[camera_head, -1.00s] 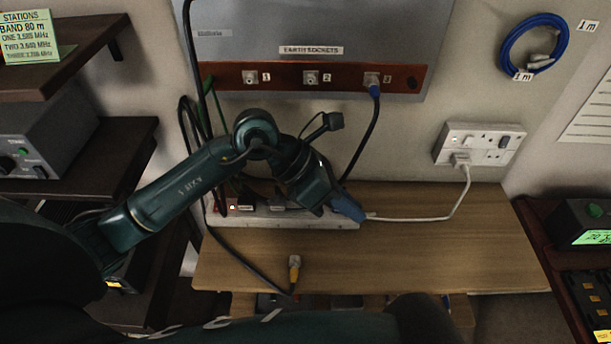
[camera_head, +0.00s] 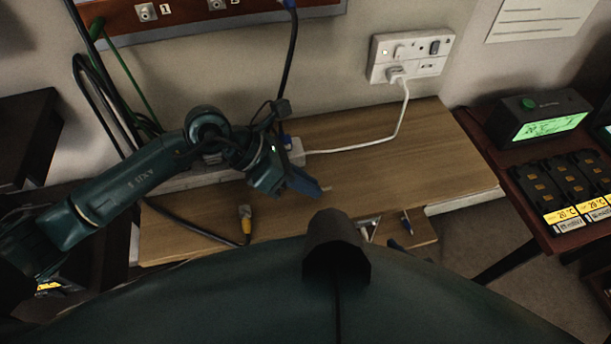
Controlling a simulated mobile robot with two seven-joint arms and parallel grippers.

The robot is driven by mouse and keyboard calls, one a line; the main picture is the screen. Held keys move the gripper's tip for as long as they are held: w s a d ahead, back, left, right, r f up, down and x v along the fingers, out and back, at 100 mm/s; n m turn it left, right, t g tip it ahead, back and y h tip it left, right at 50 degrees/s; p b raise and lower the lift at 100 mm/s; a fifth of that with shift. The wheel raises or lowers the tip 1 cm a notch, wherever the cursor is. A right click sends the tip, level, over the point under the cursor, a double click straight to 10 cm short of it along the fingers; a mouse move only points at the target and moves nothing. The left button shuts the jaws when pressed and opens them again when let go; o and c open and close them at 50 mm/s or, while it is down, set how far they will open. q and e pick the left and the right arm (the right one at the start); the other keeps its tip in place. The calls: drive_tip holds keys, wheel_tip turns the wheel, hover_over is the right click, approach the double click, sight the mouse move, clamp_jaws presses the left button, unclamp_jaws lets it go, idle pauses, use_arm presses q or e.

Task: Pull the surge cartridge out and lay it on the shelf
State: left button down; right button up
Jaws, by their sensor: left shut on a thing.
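My left gripper (camera_head: 312,187) is shut, its blue fingers pointing right and down over the wooden shelf (camera_head: 400,165). A small pale piece shows at its tips; I take it for the surge cartridge (camera_head: 327,188), mostly hidden by the fingers. Whether it touches the shelf I cannot tell. The white power strip (camera_head: 296,154) lies along the back of the shelf, behind the gripper and largely covered by my left arm. A blue part (camera_head: 287,140) shows at its right end. My right gripper is not in view.
A white cable (camera_head: 395,130) runs from the strip to the wall socket (camera_head: 412,57). A black cable with a yellow connector (camera_head: 245,213) lies at the shelf's front left. The shelf's right half is clear. A side table with a green-lit device (camera_head: 541,120) stands at right.

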sight(320, 202)
use_arm(q)
drive_tip(key=shift+f+b, duration=0.35)
drive_tip(key=shift+f, duration=0.5)
drive_tip(key=shift+f+b, duration=0.5)
drive_tip(key=shift+f, duration=0.15)
drive_tip(key=shift+f, duration=0.15)
